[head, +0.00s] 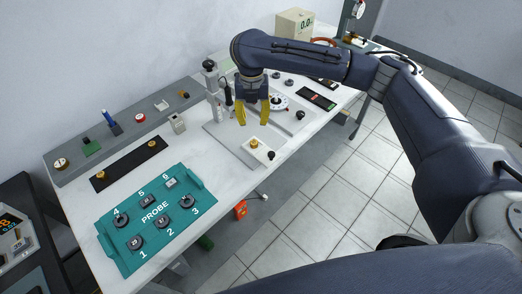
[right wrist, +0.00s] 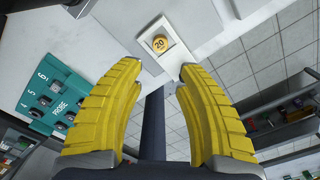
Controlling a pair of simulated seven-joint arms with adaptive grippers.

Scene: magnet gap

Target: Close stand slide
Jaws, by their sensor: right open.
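The stand (head: 211,86) is an upright post with a black knob on top, rising from a grey base plate (head: 216,133) on the bench. The brass piece, marked 20, also shows in the right wrist view (right wrist: 160,43). My right gripper (head: 253,113) has yellow fingers, open and empty, pointing down above and behind the slide block. In the right wrist view its fingertips (right wrist: 160,66) are apart. My left gripper is out of view.
A teal PROBE tray (head: 187,229) with several numbered pieces lies at the front left. A black strip (head: 129,164) and a grey rail (head: 72,168) lie behind it. A dial (head: 278,103) and a phone-like device (head: 316,98) lie right of the gripper. The bench's front edge is near the slide block.

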